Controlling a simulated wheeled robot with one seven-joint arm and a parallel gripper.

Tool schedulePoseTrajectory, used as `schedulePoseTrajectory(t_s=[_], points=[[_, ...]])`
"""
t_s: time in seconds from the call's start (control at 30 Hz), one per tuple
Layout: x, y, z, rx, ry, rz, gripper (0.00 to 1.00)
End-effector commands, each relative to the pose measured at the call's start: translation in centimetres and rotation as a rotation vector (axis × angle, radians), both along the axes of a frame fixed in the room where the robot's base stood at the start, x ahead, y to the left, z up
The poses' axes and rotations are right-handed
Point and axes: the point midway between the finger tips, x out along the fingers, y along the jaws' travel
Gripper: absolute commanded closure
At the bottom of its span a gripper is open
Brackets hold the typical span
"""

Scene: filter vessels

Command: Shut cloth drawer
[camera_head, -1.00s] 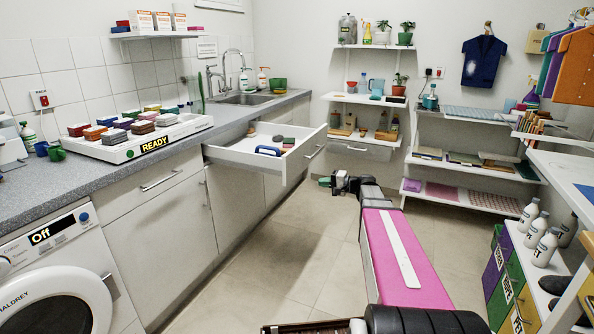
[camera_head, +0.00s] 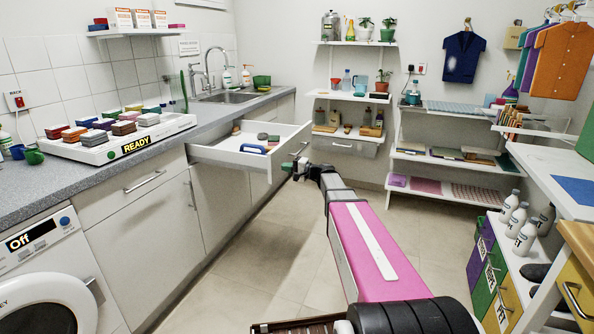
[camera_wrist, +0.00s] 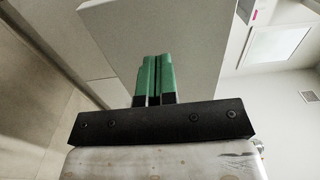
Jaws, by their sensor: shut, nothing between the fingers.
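The cloth drawer (camera_head: 222,156) stands open, pulled out from under the counter next to the sink. A blue-handled item (camera_head: 253,149) and some small sponge-like pieces (camera_head: 267,138) lie inside. My gripper (camera_head: 287,167) is at the outer face of the drawer front, below its handle (camera_head: 301,148). In the wrist view its two green fingers (camera_wrist: 154,79) are shut together with nothing between them. A pale grey panel (camera_wrist: 190,35), apparently the drawer front, fills the view beyond the fingertips. I cannot tell whether the fingertips touch it.
A white tray (camera_head: 85,153) with a READY sign and stacked coloured blocks sits on the counter (camera_head: 40,183). A washing machine (camera_head: 45,270) stands at left. Shelves (camera_head: 440,158) line the back wall. White bottles (camera_head: 520,225) stand at right. The floor (camera_head: 270,250) between is clear.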

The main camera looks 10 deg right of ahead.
Motion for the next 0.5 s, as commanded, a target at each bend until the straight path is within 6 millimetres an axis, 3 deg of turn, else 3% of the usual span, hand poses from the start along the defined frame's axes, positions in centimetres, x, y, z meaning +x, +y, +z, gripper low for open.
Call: schedulePoseTrajectory(t_s=[0.2,0.5], points=[[1.0,1.5,0.0,0.000,0.000,-0.001,1.00],[1.0,1.8,0.0,0.000,0.000,-0.001,1.00]])
